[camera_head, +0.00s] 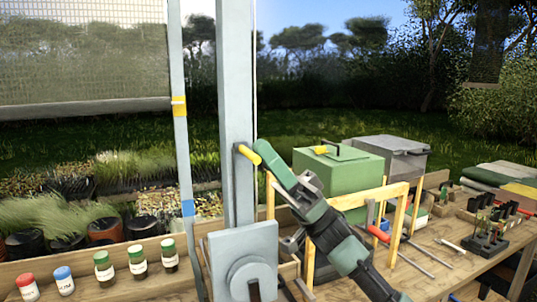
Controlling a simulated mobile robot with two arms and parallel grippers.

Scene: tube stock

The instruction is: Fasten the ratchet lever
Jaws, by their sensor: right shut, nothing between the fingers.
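A tall grey post (237,80) stands left of centre, with a grey plate and round hub (250,272) low on its front. A dark bar runs down from the hub and is cut off by the bottom edge; I cannot tell whether it is the ratchet lever. A short yellow handle (248,154) sticks out from the post higher up. My right gripper (265,152), green and grey, reaches up from the lower right and is shut and empty. Its tip is at or very close to the yellow handle; contact is unclear. My left gripper is not in view.
A wooden bench (440,262) carries a green box (345,172), a grey bin (390,155), a wooden frame (398,220) and a tool rack (488,238) at right. Several lidded jars (104,268) stand on a ledge at left. A thin pole (182,150) rises beside the post.

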